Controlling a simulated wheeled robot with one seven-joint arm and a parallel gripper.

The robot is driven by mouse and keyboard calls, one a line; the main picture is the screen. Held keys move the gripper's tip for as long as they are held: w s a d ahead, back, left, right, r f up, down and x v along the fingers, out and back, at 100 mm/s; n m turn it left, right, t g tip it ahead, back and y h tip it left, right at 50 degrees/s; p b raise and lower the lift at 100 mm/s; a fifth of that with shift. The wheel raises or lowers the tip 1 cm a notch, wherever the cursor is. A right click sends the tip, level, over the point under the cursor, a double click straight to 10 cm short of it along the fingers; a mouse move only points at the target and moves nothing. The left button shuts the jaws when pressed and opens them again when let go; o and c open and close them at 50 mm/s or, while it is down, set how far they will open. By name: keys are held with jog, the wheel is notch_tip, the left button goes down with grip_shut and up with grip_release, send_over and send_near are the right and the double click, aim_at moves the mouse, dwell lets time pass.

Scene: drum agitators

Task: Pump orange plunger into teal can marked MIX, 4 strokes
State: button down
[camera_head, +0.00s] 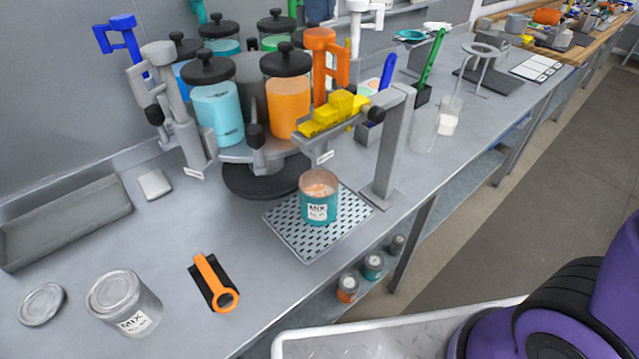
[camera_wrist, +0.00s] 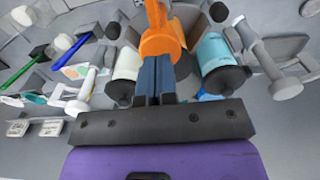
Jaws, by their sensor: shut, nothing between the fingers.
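The teal can marked MIX (camera_head: 318,211) stands open and upright on a perforated mat, with pale orange contents at its top. The orange plunger (camera_head: 321,40) with its side handle stands on the round carousel, behind the jar of orange liquid. In the wrist view the orange plunger (camera_wrist: 160,38) is just beyond my gripper (camera_wrist: 155,62). My gripper is shut and empty, its dark fingers together in line with the orange part. I cannot tell whether they touch it. The gripper does not show in the head view; a purple part of mine is at its lower right.
The carousel carries black-lidded jars (camera_head: 216,105) and blue, grey and other plungers. A grey post with a yellow stepped block (camera_head: 335,112) stands beside the can. A closed grey MIX can (camera_head: 125,303) and an orange-handled tool (camera_head: 213,285) are at front left.

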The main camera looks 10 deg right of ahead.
jog(key=shift+f, duration=1.45)
jog(key=shift+r, duration=1.9)
notch_tip(320, 180, up, 6)
jog(key=shift+d, duration=0.1)
